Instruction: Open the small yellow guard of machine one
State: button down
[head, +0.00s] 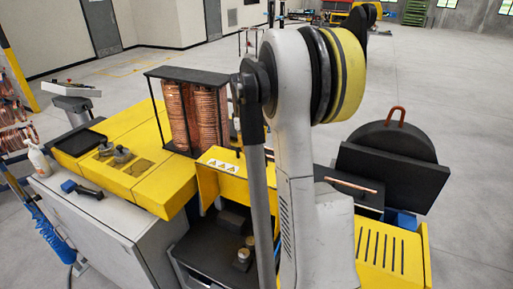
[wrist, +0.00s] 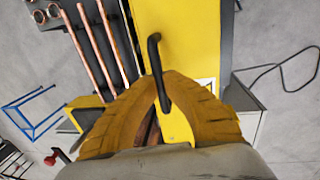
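A small yellow guard (head: 222,175) with white warning labels sits at the middle of the machine in the head view, partly behind my arm. In the wrist view a yellow panel (wrist: 187,38) carries a black bar handle (wrist: 154,55). My gripper (wrist: 160,78) has its two yellow fingers closed in on either side of this handle, with the fingertips against it. In the head view my gripper is hidden behind my arm. I cannot tell how far the guard is swung.
Copper tubes (wrist: 103,45) lie left of the handle in the wrist view. In the head view copper coils stand in a black frame (head: 172,72) behind the guard. A white spray bottle (head: 38,160) is on the left cabinet. A dark recess with metal fittings (head: 243,258) lies below the guard.

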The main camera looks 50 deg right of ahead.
jog(key=a, duration=0.2)
jog(key=s+a+f+h+b, duration=0.1)
jog(key=a, duration=0.1)
jog(key=a+h+b, duration=0.1)
jog(key=a, duration=0.1)
jog(key=shift+s+f+t, duration=0.15)
jog(key=shift+s+t, duration=0.25)
jog(key=shift+d, duration=0.1)
jog(key=c, duration=1.5)
grip_release()
jog(key=shift+d, duration=0.1)
jog(key=shift+o, duration=0.2)
jog(key=v, duration=1.2)
jog(key=shift+w, duration=0.1)
